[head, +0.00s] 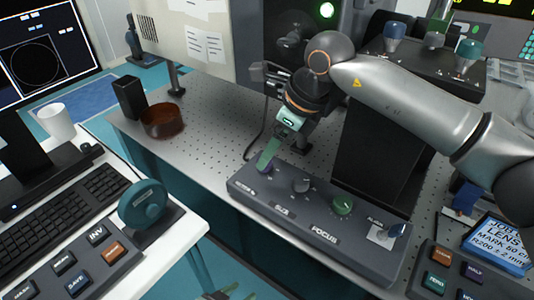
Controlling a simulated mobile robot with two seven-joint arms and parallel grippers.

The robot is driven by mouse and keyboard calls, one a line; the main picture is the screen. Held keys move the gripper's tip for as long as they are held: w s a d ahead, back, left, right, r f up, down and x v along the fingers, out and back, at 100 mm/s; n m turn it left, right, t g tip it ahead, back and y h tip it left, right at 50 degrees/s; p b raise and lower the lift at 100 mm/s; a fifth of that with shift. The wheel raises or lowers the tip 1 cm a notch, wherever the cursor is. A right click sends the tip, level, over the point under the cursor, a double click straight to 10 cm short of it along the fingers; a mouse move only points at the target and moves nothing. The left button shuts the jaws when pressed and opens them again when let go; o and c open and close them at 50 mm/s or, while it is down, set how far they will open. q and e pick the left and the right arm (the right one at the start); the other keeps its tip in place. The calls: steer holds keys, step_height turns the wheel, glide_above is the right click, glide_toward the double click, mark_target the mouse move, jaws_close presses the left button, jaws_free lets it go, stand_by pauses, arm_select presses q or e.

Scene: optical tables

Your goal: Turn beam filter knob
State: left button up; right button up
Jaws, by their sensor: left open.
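The control box (285,222) is a dark slab on the perforated table, with several knobs along its top. The purple knob (264,168) at its left end is partly covered by a green fingertip. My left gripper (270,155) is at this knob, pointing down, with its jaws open. I cannot tell whether the finger touches the knob. To the right are a grey knob (302,186), a green knob (343,205) by the FOCUS label, and a blue-grey knob (397,231). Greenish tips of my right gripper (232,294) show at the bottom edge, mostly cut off.
A desk with a keyboard (65,215) and a teal handwheel (143,205) is in front left. A button panel (462,275) is at right. Bare table lies left of the box.

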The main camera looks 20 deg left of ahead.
steer(key=v, duration=0.9)
steer(key=shift+p, duration=0.35)
